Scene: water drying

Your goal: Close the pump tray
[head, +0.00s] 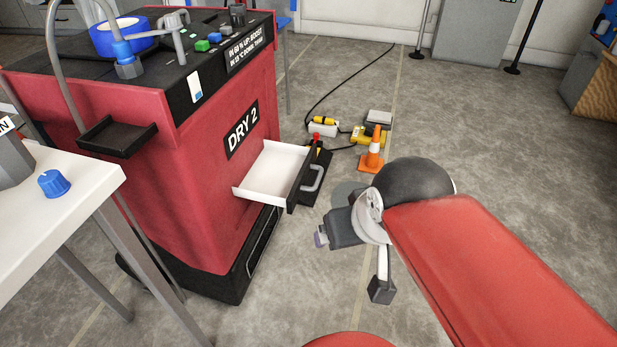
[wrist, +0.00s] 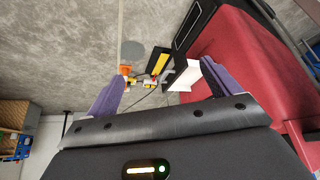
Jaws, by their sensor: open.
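The pump tray (head: 270,170) is a white drawer with a black front and a grey handle (head: 313,178). It sticks out of the right side of the red cart (head: 180,160) marked DRY 2, so it stands open and looks empty. In the wrist view the tray's white side (wrist: 184,74) shows beyond the fingers, near the right one. My gripper (head: 320,237) is to the right of the tray and nearer the camera, apart from the handle. In the wrist view its purple fingers (wrist: 160,85) are spread wide with nothing between them.
A white table (head: 60,215) with a blue knob (head: 53,184) stands at the left. The floor around my gripper is mostly clear.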

